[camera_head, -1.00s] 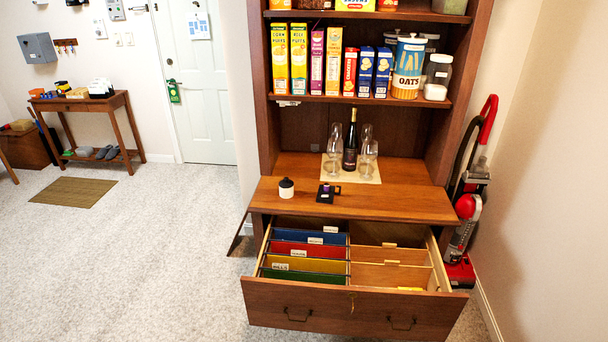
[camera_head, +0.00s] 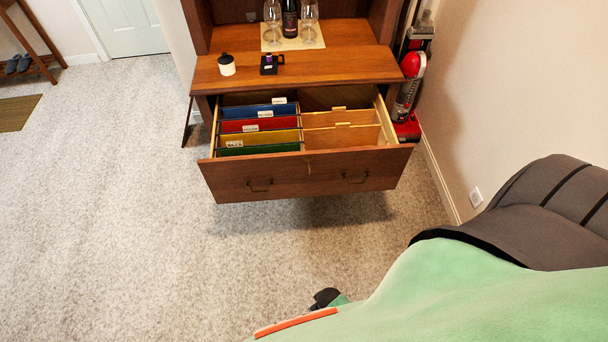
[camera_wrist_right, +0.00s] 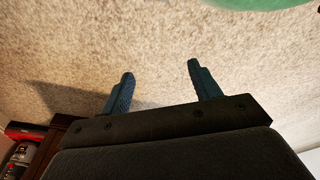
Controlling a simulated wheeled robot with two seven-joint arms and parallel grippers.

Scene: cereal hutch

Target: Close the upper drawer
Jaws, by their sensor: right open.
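The upper drawer (camera_head: 285,176) of the wooden hutch is pulled well out in the head view. Its brown front has two dark handles and a key in the middle. Colored hanging folders stand in its left half and light wooden dividers in its right half. My right gripper (camera_wrist_right: 160,78) is open and empty over the carpet in the right wrist view. A brown wooden corner, seemingly of the hutch, shows at lower left there, apart from the fingers. In the head view the right gripper's fingers cannot be made out. My left gripper is out of view.
The hutch's desk surface (camera_head: 330,70) above the drawer holds a white jar (camera_head: 227,66), a small black item (camera_head: 270,65), a bottle and glasses. A red vacuum cleaner (camera_head: 410,85) stands to the right beside the wall. Carpet in front of the drawer is clear.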

